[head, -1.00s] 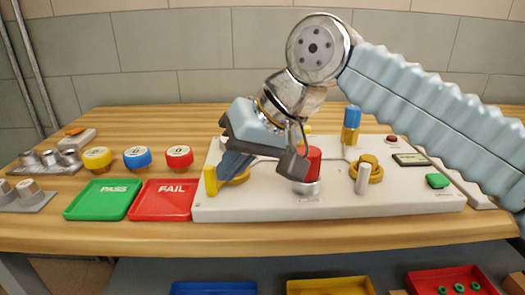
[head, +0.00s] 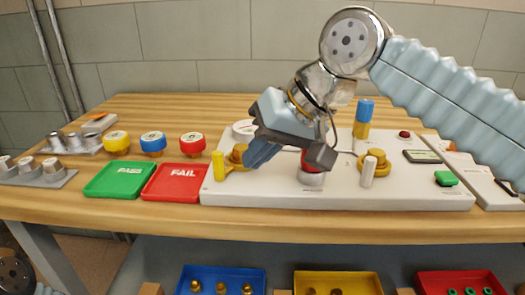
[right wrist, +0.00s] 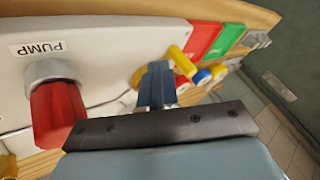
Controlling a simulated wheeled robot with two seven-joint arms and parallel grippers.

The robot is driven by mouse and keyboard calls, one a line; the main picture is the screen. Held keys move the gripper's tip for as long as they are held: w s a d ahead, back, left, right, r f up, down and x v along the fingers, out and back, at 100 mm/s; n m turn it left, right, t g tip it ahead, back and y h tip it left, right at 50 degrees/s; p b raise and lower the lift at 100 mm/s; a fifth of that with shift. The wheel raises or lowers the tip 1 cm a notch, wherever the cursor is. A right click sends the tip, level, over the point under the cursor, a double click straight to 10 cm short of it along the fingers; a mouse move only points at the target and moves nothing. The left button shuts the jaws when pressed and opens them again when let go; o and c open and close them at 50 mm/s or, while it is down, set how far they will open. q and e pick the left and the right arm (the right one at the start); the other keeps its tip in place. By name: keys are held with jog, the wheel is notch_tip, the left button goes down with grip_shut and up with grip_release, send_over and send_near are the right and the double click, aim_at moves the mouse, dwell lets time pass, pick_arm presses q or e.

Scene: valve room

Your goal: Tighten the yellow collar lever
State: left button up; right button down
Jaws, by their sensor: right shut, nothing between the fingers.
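The yellow collar lever (head: 218,165) stands at the left end of the white panel (head: 270,198), with its upright yellow handle left of a brass collar (head: 237,155). My right gripper (head: 260,153) is shut and empty, just right of the collar and apart from the yellow handle. In the right wrist view the shut fingers (right wrist: 156,85) point at the panel, with the yellow handle (right wrist: 183,60) beyond them. The fingers hide part of the collar there, so I cannot tell whether they touch it. My left gripper is not in view.
A red pump knob (head: 312,172) stands right of my gripper, partly hidden by it. A second brass valve with a white handle (head: 368,172) and a blue-topped post (head: 363,115) are further right. Green (head: 118,180) and red (head: 178,183) trays lie left of the panel.

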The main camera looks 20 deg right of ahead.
jog(key=s+a+v, duration=0.1)
jog(key=v, duration=0.9)
jog(key=shift+s+p, duration=0.25)
jog(key=shift+p, duration=0.1)
